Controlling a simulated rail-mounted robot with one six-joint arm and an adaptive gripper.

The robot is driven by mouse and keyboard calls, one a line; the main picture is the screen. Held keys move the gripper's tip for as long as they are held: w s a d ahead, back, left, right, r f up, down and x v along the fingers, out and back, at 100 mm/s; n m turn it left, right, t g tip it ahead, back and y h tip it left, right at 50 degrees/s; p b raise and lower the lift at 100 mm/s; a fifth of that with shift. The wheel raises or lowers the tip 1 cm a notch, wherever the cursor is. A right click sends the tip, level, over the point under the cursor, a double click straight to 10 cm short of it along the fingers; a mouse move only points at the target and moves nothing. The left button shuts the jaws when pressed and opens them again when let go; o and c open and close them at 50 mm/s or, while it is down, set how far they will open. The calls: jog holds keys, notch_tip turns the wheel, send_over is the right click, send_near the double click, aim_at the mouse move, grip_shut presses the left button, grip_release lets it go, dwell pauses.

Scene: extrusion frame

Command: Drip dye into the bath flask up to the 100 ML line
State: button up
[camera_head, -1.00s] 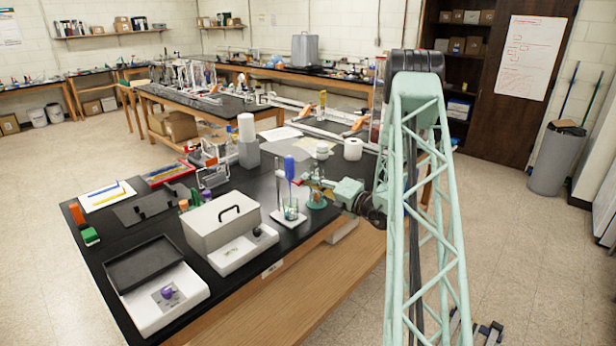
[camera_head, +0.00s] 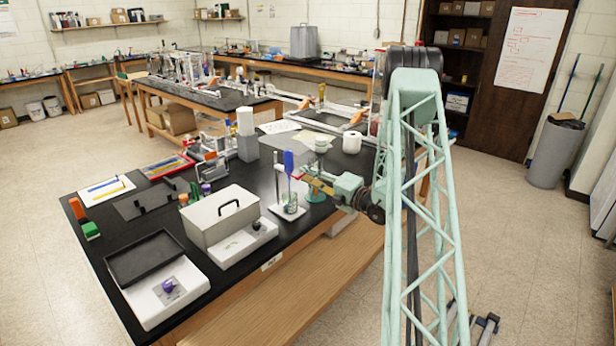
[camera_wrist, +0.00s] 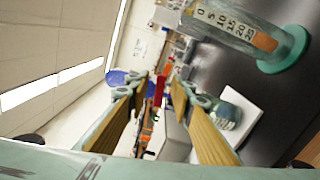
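A glass flask (camera_head: 291,206) with a greenish tint stands on the white base of a rod stand. It also shows in the wrist view (camera_wrist: 229,115), right of my fingers. A blue bulb-like piece (camera_head: 288,161) is upright above the flask in the head view. It shows as a blue patch (camera_wrist: 117,77) beyond my left finger in the wrist view. My gripper (camera_head: 306,177) is just right of the blue piece. Its tan-padded fingers (camera_wrist: 158,92) are apart with nothing seen between them. The flask's 100 ML line and the liquid level are too small to read.
A graduated glass cylinder (camera_wrist: 245,30) with a teal foot is close by; the teal foot (camera_head: 316,195) stands under my gripper. A grey box (camera_head: 220,215) stands left of the flask. A white paper roll (camera_head: 351,142) is behind. The black table's front edge (camera_head: 300,243) is near.

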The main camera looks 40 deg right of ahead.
jog(key=shift+s, duration=0.15)
jog(key=s+d, duration=0.1)
jog(key=s, duration=1)
jog(key=shift+s, duration=0.35)
dwell(0.5)
dwell(0.3)
